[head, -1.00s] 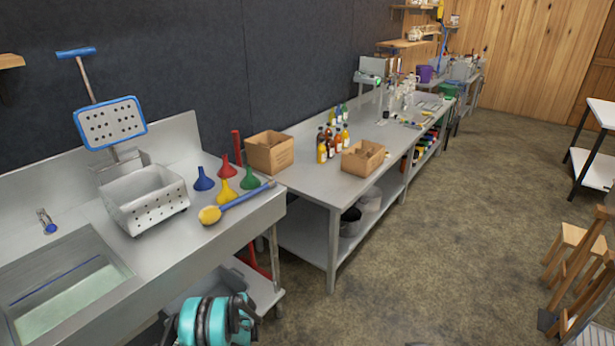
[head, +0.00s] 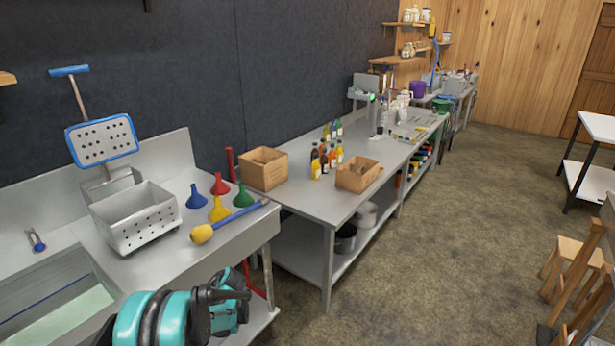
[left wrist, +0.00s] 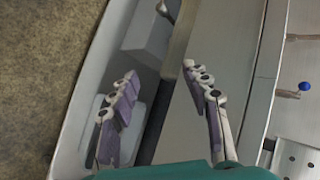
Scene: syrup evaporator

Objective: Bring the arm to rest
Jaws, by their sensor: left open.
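My left arm (head: 175,318), teal and black, shows at the bottom of the head view, in front of the sink counter. I cannot make out its fingertips there. In the left wrist view my left gripper (left wrist: 160,73) has its two pale, purple-padded fingers spread apart, with nothing between them. Grey metal surfaces and an edge lie behind the fingers; I cannot tell how far away. My right gripper is in neither view.
The sink counter (head: 160,265) holds a perforated basket (head: 137,222), several coloured funnels (head: 219,208) and a yellow-headed blue-handled tool (head: 230,222). A long table (head: 310,207) with boxes and bottles stands beyond.

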